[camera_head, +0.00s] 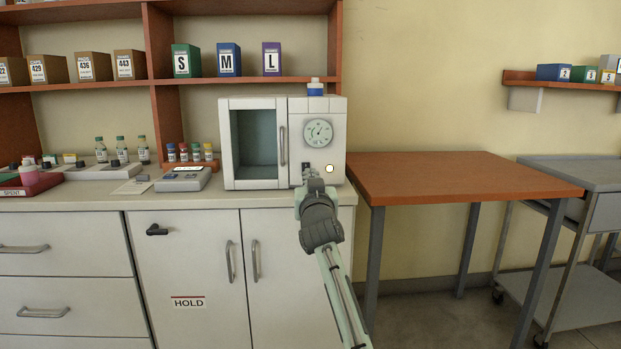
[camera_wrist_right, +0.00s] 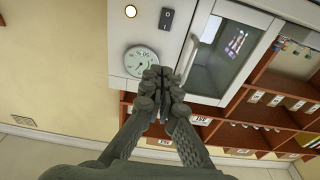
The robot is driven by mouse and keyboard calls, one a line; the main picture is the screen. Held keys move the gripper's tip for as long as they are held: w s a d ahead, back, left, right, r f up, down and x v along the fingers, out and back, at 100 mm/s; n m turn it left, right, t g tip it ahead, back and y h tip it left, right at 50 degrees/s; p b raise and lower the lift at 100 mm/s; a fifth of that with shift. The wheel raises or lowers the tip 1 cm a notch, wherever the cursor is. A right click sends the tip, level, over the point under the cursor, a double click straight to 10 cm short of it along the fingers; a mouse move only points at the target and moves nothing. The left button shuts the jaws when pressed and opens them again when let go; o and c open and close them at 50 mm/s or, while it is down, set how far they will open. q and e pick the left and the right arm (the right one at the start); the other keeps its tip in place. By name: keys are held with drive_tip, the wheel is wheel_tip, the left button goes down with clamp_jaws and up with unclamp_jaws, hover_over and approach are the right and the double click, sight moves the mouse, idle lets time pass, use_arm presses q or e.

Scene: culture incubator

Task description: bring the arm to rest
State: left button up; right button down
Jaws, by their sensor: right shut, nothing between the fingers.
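My right gripper (camera_head: 306,178) is in front of the white incubator (camera_head: 305,108), at the lower part of its control panel. Its fingers are shut and empty; they also show together in the right wrist view (camera_wrist_right: 160,76). In the head view the fingertips overlap the area just below a small dark switch (camera_head: 306,166); I cannot tell whether they touch the panel. A lit round lamp (camera_head: 330,168) is to the right of the switch, and a dial (camera_head: 318,133) is above. The incubator's glass door (camera_head: 254,142) looks closed. My left gripper is not in view.
The incubator stands on the white counter (camera_head: 90,203), beside a small grey device (camera_head: 183,179) and several vials. A bottle with a blue label (camera_head: 315,88) stands on top. A bare wooden table (camera_head: 450,177) is to the right. Shelves (camera_head: 240,82) hold boxes above.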

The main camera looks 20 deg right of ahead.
drive_tip(key=s+d+f+n+g+y, duration=0.1)
drive_tip(key=s+f+g, duration=0.35)
drive_tip(key=f, duration=0.75)
drive_tip(key=s+f+g, duration=0.1)
drive_tip(key=s+f, duration=0.6)
drive_tip(key=f, duration=0.5)
drive_tip(key=s+d+f+n+g+y, duration=0.15)
drive_tip(key=s+f, duration=0.35)
drive_tip(key=f, duration=0.7)
drive_tip(key=s+f+g, duration=0.3)
drive_tip(key=s+f, duration=0.3)
drive_tip(key=s, duration=0.4)
drive_tip(key=s+a+f+n+g+y, duration=0.1)
drive_tip(key=s+f+g, duration=0.2)
drive_tip(key=s+f, duration=0.3)
drive_tip(key=s+a+f+n+g, duration=0.1)
drive_tip(key=s+f, duration=0.6)
drive_tip(key=s, duration=0.8)
drive_tip(key=shift+s+g, duration=0.25)
drive_tip(key=shift+g, duration=0.65)
